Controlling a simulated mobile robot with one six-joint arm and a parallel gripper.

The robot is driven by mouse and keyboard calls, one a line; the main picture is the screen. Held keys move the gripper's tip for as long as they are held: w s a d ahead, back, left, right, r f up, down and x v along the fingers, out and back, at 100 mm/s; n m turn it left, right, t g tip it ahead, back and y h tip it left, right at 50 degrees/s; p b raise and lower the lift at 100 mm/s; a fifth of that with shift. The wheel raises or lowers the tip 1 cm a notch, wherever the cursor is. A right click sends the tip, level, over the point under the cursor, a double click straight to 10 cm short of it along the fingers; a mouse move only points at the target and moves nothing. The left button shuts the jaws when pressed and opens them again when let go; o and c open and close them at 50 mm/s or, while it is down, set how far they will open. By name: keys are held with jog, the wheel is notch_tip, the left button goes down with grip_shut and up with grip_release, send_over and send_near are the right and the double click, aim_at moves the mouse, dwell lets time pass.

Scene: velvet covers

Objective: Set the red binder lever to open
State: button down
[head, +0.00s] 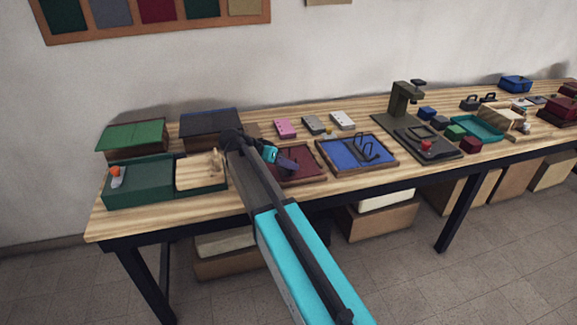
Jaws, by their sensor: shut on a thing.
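The red binder (310,173) lies open like a shallow dark red tray on the wooden table, left of the blue one. My gripper (289,165) reaches over its back left part. The gripper is shut at the place of the red binder's lever. The lever is hidden by the gripper and too small to make out, so I cannot see its position.
A blue binder (345,152) with a dark metal lever lies right of the red one. A green box (140,190) with an orange-topped item and a wooden block stands left. Pink, grey and white boxes (343,120) stand behind. A dark press (404,100) stands farther right.

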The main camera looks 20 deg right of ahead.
jog(key=shift+f, duration=0.1)
jog(key=c, duration=1.6)
grip_release()
jog(key=shift+c, duration=0.2)
jog(key=b+v, duration=0.1)
jog(key=v, duration=1.2)
jog(key=shift+a+r+b, duration=0.2)
jog(key=shift+r+b, duration=0.2)
jog(key=shift+s+f, duration=0.1)
